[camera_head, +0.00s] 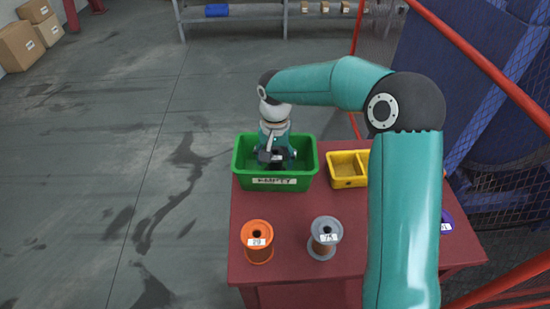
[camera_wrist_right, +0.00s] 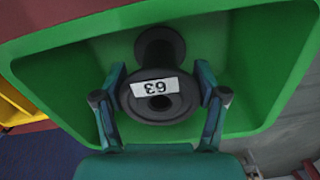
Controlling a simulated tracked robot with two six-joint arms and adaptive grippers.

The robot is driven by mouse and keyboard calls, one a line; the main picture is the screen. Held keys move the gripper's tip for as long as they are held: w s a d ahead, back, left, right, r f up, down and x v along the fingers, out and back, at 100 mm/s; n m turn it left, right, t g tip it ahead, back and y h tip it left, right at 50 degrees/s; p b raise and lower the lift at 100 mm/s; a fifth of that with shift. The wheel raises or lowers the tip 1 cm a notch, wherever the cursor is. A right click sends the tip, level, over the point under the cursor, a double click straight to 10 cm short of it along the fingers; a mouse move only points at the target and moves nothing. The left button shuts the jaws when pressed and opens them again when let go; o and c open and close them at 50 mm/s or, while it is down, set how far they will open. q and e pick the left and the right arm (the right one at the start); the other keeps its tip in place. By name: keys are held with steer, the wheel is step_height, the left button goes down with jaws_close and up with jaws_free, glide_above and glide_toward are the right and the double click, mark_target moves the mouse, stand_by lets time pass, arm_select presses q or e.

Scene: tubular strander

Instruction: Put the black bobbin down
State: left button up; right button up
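The black bobbin (camera_wrist_right: 160,98) sits between the fingers of my right gripper (camera_wrist_right: 160,82), with its white label reading 63 upside down in the right wrist view. The fingers lie against opposite sides of its near flange. The gripper and bobbin are inside the green bin (camera_wrist_right: 258,65). In the head view, my right gripper (camera_head: 274,155) points down into the green bin (camera_head: 277,182), hiding much of its inside. I cannot tell whether the bobbin's lower end touches the bin floor. My left gripper is not in view.
The red table (camera_head: 290,225) also carries an orange spool (camera_head: 258,250) labelled 20, a grey spool (camera_head: 324,248) labelled 75, and a yellow divided tray (camera_head: 347,181). A purple item (camera_head: 446,226) is partly hidden by my right arm. Red railings and mesh stand at the right.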

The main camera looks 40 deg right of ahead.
steer(key=o, duration=0.3)
step_height(320, 180, up, 12)
steer(key=shift+r, duration=0.15)
stand_by(0.5)
stand_by(0.4)
